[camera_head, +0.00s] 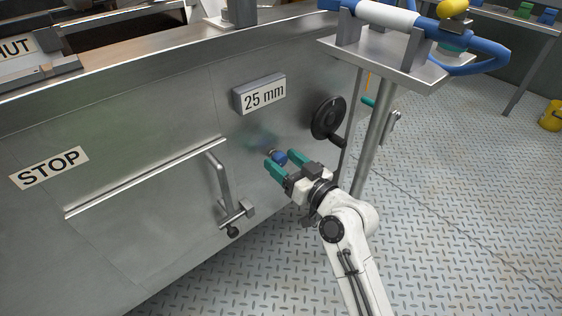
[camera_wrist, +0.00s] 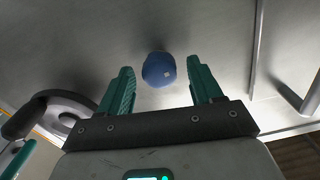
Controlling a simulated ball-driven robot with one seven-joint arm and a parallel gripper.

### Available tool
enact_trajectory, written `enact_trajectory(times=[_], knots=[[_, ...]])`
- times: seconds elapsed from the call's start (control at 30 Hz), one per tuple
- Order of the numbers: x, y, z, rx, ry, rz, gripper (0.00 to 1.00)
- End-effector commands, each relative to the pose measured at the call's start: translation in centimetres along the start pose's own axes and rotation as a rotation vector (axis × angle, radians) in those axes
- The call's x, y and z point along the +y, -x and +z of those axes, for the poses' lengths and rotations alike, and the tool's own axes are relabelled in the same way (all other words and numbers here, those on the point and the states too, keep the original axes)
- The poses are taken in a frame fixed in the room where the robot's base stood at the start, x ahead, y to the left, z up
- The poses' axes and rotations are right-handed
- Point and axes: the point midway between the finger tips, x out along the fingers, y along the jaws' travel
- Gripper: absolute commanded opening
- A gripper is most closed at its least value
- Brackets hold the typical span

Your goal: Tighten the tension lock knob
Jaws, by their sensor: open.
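A round blue knob (camera_head: 279,158) sits on the side of the steel machine in the head view, below the 25 mm sign. It also shows in the wrist view (camera_wrist: 159,69), at upper centre, with a small light square mark on its face. My gripper (camera_head: 272,163) has two green fingers and is open, pointing at the knob. In the wrist view my gripper (camera_wrist: 162,88) has a finger to each side of the knob, with gaps left and right. The knob appears just beyond the fingertips, and I see no contact. Its shaft is hidden.
A black handwheel (camera_head: 328,119) with a crank grip is right of the knob. It also shows at the wrist view's left (camera_wrist: 62,108). A bent metal handle (camera_head: 221,180) juts out to the left. A post (camera_head: 375,130) carries a steel shelf (camera_head: 385,58) at right.

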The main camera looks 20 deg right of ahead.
Motion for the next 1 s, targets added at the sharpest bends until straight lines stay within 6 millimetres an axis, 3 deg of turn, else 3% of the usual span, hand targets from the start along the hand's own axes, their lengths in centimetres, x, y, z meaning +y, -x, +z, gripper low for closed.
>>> enact_trajectory(times=[0.2, 0.47, 1.0], knots=[[0.0, -1.5, 0.0, 0.000, 0.000, 0.000, 0.65], [0.0, -1.6, 0.0, 0.000, 0.000, 0.000, 0.65], [0.0, -1.6, 0.0, 0.000, -0.001, 0.000, 0.15]])
